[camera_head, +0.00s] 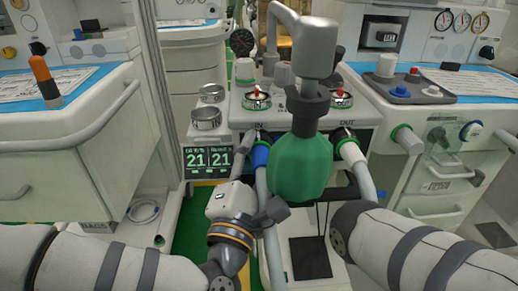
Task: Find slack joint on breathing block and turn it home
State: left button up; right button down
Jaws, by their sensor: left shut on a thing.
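The breathing block (297,103) stands in the middle, with IN and OUT labels on its front. A blue hose end (261,155) sits at the IN port, and a white hose end (350,151) with a green ring sits at the OUT port. Two clear domes with red parts, the left dome (257,98) and the right dome (341,97), stand on top. A green bag (299,168) hangs in front and hides part of the block. My left gripper (250,146) is shut on the blue hose end at IN. My right gripper is out of sight; only its arm shows.
A screen (209,159) reading 21 and 21 is left of the block. Two round metal canisters (207,118) stand above it. A left cart (60,140) and a right cart (450,160) flank the block. A black pad (310,258) lies below the bag.

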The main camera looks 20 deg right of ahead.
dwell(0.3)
pick_arm(q)
jog(key=o, duration=1.1)
jog(key=shift+o, duration=0.2)
jog(key=v, duration=1.2)
